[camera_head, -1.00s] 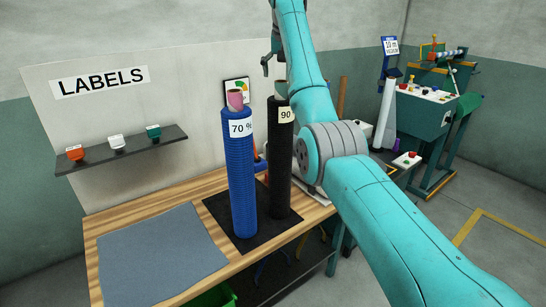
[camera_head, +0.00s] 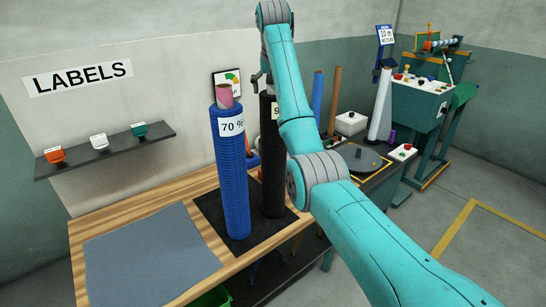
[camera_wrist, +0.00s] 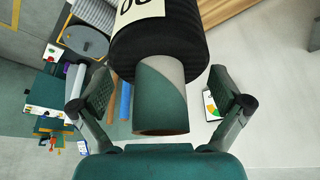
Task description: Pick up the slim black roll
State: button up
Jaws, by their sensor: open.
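The slim black roll (camera_head: 271,180) stands upright on a dark mat (camera_head: 239,245) on the wooden bench, behind and right of a thicker blue roll (camera_head: 232,180) marked 70 %. My arm hides part of its right side. My gripper (camera_head: 261,82) is at the black roll's top end. In the wrist view, the roll's black netting (camera_wrist: 160,50) and pale label fill the upper middle. Its bare greenish core tube (camera_wrist: 160,100) lies between the two spread fingers of my gripper (camera_wrist: 158,88), with gaps visible on both sides. The gripper is open.
A grey cloth (camera_head: 150,255) lies on the bench's front left. A shelf (camera_head: 105,152) with three small label holders is on the wall. Thin rolls, a white box (camera_head: 350,123) and a round dark plate (camera_head: 360,160) stand right of my arm.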

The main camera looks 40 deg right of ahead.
jog(key=shift+w+d+f, duration=0.1)
jog(key=shift+w+f, duration=0.15)
jog(key=shift+f, duration=0.35)
jog(key=shift+r, duration=0.15)
jog(key=c, duration=1.5)
